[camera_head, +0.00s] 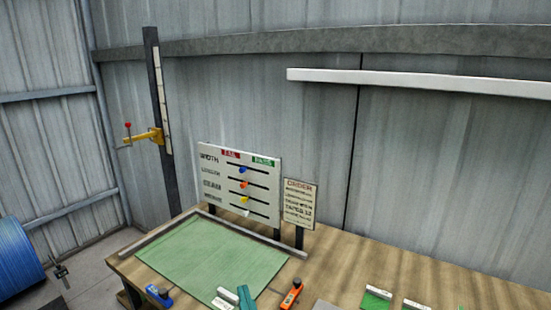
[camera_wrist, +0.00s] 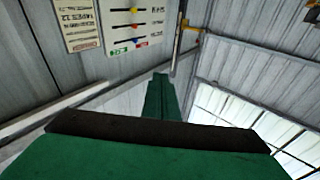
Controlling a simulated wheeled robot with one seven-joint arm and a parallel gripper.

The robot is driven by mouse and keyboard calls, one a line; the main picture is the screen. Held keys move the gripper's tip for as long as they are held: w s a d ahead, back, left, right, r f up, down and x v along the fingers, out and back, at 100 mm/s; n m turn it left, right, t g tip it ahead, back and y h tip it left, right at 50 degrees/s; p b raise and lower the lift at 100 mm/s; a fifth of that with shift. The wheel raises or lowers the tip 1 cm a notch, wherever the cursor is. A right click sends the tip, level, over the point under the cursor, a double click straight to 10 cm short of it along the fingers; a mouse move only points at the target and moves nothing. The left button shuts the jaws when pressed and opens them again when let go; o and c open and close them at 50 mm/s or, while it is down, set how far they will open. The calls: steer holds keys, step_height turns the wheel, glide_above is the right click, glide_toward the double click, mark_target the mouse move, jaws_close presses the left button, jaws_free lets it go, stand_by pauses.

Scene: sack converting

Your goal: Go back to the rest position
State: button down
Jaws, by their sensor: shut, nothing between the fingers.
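My gripper (camera_wrist: 161,78) shows in the wrist view as two dark green fingers pressed together, with nothing between them. Its tips point toward the wall and roof, away from any object. In the head view, a teal piece at the bottom edge looks like my gripper (camera_head: 246,296), in front of the green mat; most of it is cut off by the frame.
A wooden table (camera_head: 345,262) carries a green mat (camera_head: 205,252), a white slider board (camera_head: 238,210), an order sign (camera_head: 299,203), a blue tool (camera_head: 159,295) and an orange tool (camera_head: 291,294).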

steer(key=s+d+f+m+g+h, duration=0.15)
steer(key=s+f+m+h, duration=0.6)
steer(key=s+f, duration=1.05)
steer(key=s+d+f+n+g, duration=0.1)
steer(key=s+d+f+n, duration=0.1)
steer(key=s, duration=0.7)
steer(key=s+d+f+n, duration=0.2)
steer(key=s+d, duration=0.1)
steer(key=s, duration=0.7)
steer(key=shift+d+f+g, duration=0.2)
steer(key=shift+f+g, duration=0.15)
steer(key=shift+f, duration=0.05)
